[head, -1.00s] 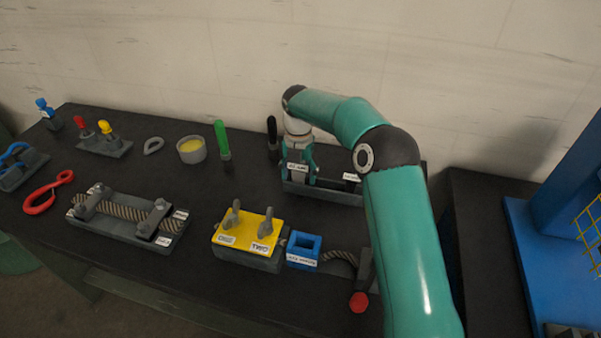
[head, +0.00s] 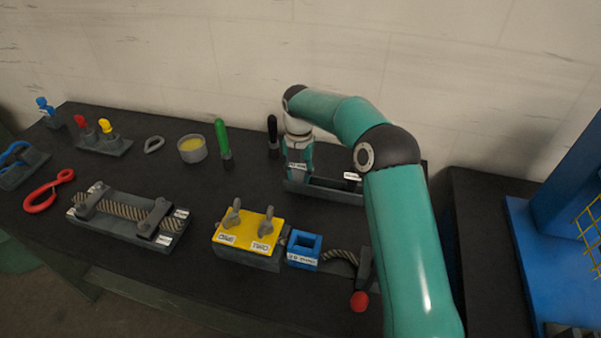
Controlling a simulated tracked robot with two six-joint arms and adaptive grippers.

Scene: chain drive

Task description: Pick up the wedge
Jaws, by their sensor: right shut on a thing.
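My right gripper (head: 298,175) points down into the left part of a grey tray (head: 325,193) at the back right of the table. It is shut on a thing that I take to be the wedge. That thing is almost wholly hidden by the fingers, so its shape does not show. The gripper is still low, at the tray. My left gripper is not in view.
A black-handled tool (head: 272,135) and a green-handled tool (head: 223,140) stand left of the gripper. A yellow-topped block (head: 247,238), a blue socket (head: 304,250) and a red-ended lever (head: 361,285) lie in front. A rope fixture (head: 125,215) sits further left.

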